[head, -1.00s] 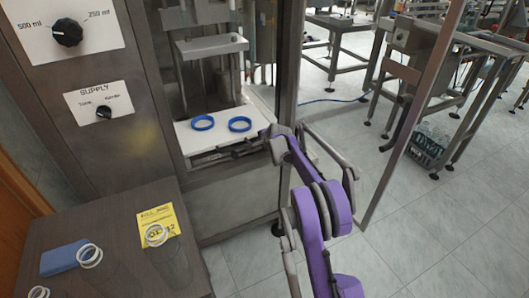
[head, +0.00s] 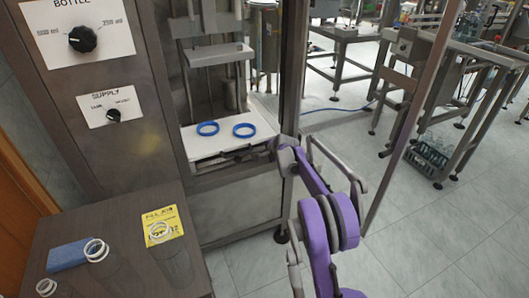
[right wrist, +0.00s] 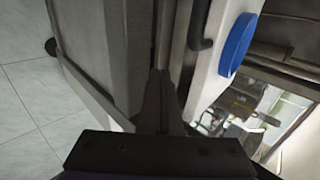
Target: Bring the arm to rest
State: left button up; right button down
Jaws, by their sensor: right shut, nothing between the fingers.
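My right arm (head: 318,225), purple and grey, comes up from the bottom of the head view. It bends toward the feeder's open bay, with its wrist (head: 286,155) by the bay's right post. My right gripper (right wrist: 161,76) shows in the right wrist view, its dark fingers shut and empty. In the head view its fingertips are hard to make out against the dark parts under the shelf. My left gripper is in neither view.
Two blue rings (head: 208,128) lie on the feeder's white shelf (head: 200,147); one blue ring (right wrist: 237,45) shows right of my fingers. A metal post (head: 291,70) stands close by. Open floor lies right.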

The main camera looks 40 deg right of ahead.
pick_arm(q)
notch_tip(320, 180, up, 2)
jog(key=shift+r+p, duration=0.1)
jog(key=shift+p, duration=0.7)
pick_arm(e)
jog(key=v, duration=1)
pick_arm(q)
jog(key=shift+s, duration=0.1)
